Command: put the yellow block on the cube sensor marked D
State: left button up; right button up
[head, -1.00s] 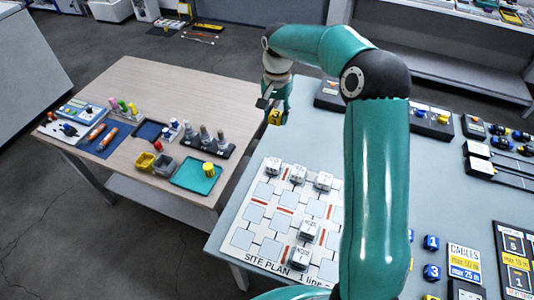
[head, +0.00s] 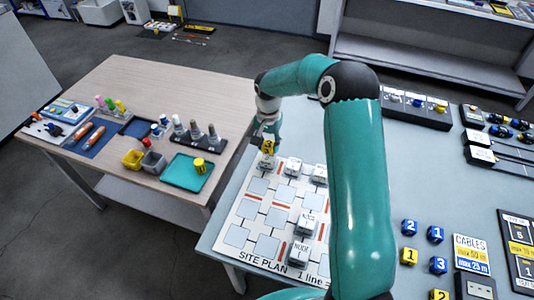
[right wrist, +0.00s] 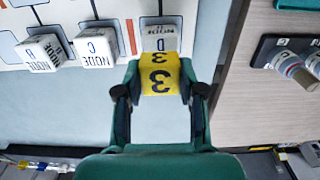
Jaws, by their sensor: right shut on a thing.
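The yellow block (head: 267,146), marked 3, is held between the fingers of my right gripper (head: 268,138). It also shows in the right wrist view (right wrist: 159,75), where the right gripper (right wrist: 159,88) is shut on it. The white cube sensor marked D (right wrist: 160,38) stands just beyond the block in the wrist view, its lower part hidden by it. In the head view sensor D (head: 266,161) is just below the block at the board's far left corner. I cannot tell whether block and sensor touch. My left gripper is not in view.
Sensor cubes C (right wrist: 96,46) and B (right wrist: 43,52) stand in a row beside D on the site plan board (head: 236,236). More cubes stand nearer on the board. Blue and yellow number blocks (head: 409,227) lie at the right. A wooden table (head: 120,85) stands left.

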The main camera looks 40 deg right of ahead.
aim_at(268, 151)
notch_tip(268, 151, down, 3)
jog(key=shift+f+b, duration=0.15)
jog(key=shift+b, duration=0.45)
jog(key=o, duration=1)
notch_tip(268, 151, up, 12)
jog(key=p, duration=0.7)
